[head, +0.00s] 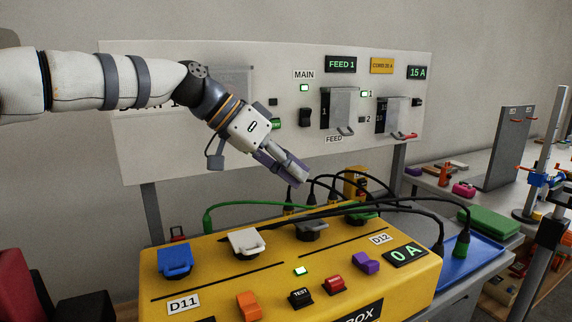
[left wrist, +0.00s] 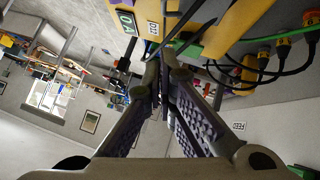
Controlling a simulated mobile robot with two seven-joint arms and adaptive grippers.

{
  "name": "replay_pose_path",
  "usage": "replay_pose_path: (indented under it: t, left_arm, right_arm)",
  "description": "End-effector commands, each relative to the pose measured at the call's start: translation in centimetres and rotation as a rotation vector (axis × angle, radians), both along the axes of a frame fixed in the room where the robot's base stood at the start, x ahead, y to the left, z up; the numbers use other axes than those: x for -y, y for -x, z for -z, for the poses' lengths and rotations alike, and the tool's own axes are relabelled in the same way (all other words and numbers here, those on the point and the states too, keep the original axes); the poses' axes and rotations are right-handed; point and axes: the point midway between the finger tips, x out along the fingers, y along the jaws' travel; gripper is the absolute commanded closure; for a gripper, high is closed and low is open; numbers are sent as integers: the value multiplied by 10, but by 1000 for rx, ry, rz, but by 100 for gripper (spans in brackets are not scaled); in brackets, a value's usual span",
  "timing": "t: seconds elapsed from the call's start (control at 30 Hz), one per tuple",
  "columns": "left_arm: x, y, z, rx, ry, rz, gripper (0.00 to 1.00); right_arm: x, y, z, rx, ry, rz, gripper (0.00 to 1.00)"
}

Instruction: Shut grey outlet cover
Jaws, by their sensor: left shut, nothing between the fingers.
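The grey outlet cover (head: 311,230) is on the top of the yellow box (head: 215,285), right of the white cover (head: 246,241). It looks low over its outlet, but black cables pass close by and I cannot tell whether it is fully down. My left gripper (head: 298,178) is shut and empty, pointing down and right above the back of the box. It is above the grey cover and apart from it. In the left wrist view my fingers (left wrist: 160,82) meet with nothing between them. My right gripper is not in view.
A blue cover (head: 175,261) sits at the box's left. Black cables (head: 405,207) arch over the box's back and right; a green cable (head: 255,205) runs at the back left. A white switch panel (head: 190,150) stands behind. A blue tray (head: 475,250) lies to the right.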

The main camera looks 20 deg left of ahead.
Motion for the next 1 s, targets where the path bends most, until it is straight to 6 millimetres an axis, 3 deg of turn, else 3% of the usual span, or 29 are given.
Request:
replay_pose_path:
  t: [0.2, 0.43, 0.87, 1.0]
  left_arm:
    - [31, -17, 35, -4, 0, 2, 100]
    - [38, -8, 60, 4, 2, 0, 100]
    - [39, -8, 68, 4, 1, 0, 100]
    - [39, -21, 78, 21, -25, -1, 100]
  right_arm:
    - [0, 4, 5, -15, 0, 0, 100]
    - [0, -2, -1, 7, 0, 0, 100]
    - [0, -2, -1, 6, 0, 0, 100]
    - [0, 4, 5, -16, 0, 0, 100]
